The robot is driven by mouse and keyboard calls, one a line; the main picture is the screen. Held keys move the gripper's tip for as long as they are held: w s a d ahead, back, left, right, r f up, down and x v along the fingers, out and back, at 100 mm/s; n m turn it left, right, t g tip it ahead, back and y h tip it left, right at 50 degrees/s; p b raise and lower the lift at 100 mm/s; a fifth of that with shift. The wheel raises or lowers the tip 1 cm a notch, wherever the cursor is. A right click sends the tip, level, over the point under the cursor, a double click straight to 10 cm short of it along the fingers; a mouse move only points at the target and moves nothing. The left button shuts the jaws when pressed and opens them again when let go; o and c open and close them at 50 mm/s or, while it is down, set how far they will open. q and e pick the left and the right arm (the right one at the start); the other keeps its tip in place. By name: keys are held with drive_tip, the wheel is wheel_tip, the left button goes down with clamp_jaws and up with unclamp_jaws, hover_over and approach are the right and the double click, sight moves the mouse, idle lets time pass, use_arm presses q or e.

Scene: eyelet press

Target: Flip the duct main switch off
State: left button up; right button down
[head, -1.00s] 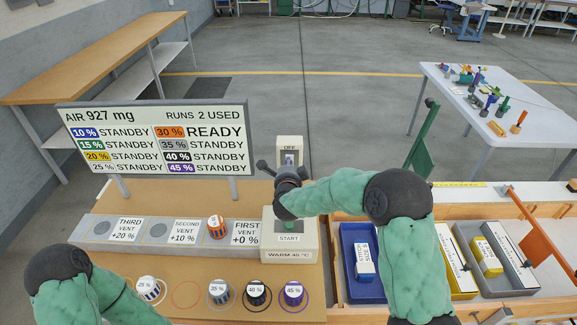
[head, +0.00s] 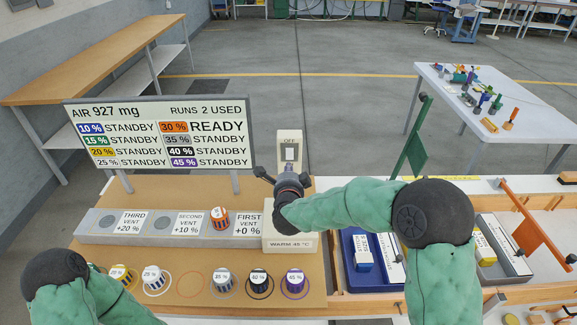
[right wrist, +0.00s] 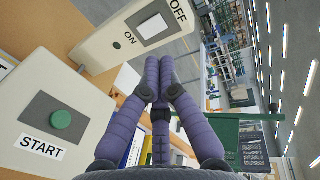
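The duct main switch is a cream upright panel (head: 289,165) with a pale rocker (head: 290,153) below the OFF label. In the right wrist view, the white rocker (right wrist: 152,26) sits between the OFF and ON labels; I cannot tell which side is pressed. My right gripper (head: 289,169) is just below and in front of the rocker. In the right wrist view its purple fingers (right wrist: 160,68) converge with tips together, holding nothing, apart from the panel. My left gripper is out of view; only my left arm shows.
A box with a green START button (right wrist: 60,119) stands right beside the switch panel. An orange striped cup (head: 219,218) stands on the vent strip (head: 150,241). Several cups stand in front. A readout board (head: 158,132) is at left, a blue tray (head: 362,283) at right.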

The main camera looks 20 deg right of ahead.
drive_tip(key=shift+v, duration=1)
drive_tip(key=shift+r, duration=0.2)
